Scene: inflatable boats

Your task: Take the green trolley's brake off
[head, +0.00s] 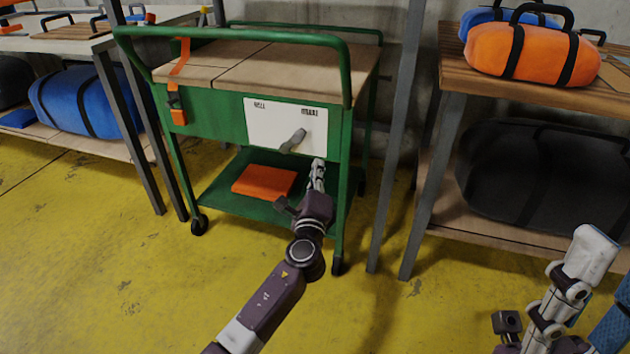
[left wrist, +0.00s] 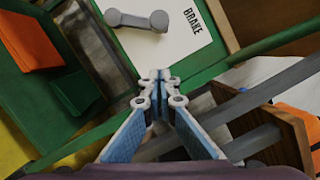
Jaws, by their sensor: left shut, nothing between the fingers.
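The green trolley (head: 215,131) stands between two shelves. Its front has a white plate (head: 262,125) with a label at each upper corner, the left one apparently ROLL and the right one BRAKE. The plate (left wrist: 187,45) and the BRAKE label also show in the left wrist view. A grey lever (head: 293,141) on the plate leans up and right, towards BRAKE; it also shows in the left wrist view (left wrist: 137,20). My left gripper (head: 318,164) is shut and empty, just below and right of the lever, apart from it. My right gripper (head: 590,258) is partly in view at lower right.
An orange box (head: 264,182) lies on the trolley's lower shelf. An orange strap (head: 178,80) hangs at its left. A wooden shelf with an orange bag (head: 530,55) stands at right, another shelf with a blue bag (head: 75,98) at left. The yellow floor in front is clear.

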